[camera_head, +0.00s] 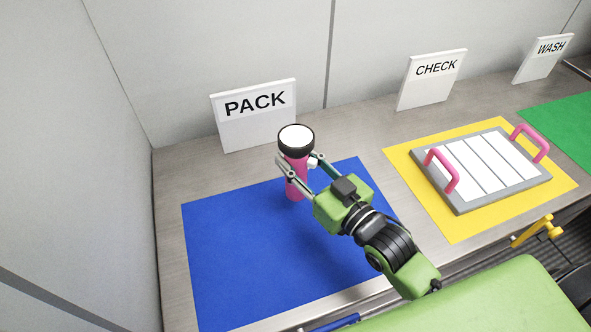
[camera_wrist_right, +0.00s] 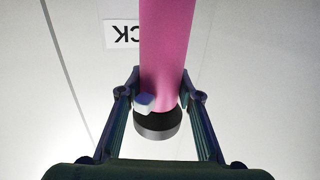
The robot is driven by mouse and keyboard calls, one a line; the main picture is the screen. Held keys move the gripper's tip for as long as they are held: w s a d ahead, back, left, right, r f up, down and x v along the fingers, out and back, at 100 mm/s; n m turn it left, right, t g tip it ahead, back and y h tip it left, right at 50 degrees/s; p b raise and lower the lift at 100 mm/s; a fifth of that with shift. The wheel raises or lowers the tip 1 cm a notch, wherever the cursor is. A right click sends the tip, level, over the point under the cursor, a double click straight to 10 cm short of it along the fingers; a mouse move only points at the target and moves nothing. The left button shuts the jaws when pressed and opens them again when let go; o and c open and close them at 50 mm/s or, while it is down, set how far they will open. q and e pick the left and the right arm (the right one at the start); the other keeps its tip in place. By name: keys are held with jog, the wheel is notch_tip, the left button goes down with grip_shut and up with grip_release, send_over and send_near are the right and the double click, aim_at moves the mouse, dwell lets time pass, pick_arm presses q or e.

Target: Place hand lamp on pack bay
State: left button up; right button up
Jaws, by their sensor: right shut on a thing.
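The hand lamp (camera_head: 296,187) is a pink cylinder with a black collar and a white round lens. It stands upright over the back part of the blue pack mat (camera_head: 235,250), in front of the PACK sign (camera_head: 254,114). My right gripper (camera_head: 298,163) is shut on the lamp's body, just below the collar. I cannot tell whether the lamp's base touches the mat. In the right wrist view, the pink body (camera_wrist_right: 167,50) lies between the two fingers, with a small white knob on its side. My left gripper is not in view.
A yellow mat (camera_head: 455,230) to the right bears a grey tray (camera_head: 470,206) with white strips and pink handles, before the CHECK sign (camera_head: 432,79). A green mat (camera_head: 565,125) lies by the WASH sign (camera_head: 543,58). Most of the blue mat is bare. A wall stands at the left.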

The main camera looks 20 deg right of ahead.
aim_at(295, 168)
jog(key=shift+w+f, duration=0.4)
notch_tip(295, 168, down, 3)
jog(key=shift+w+f, duration=0.1)
jog(key=shift+w, duration=0.05)
jog(key=shift+f, duration=0.15)
jog(key=shift+f, duration=0.2)
jog(key=o, duration=1.3)
jog(key=shift+d+r, duration=0.1)
jog(key=shift+r, duration=0.05)
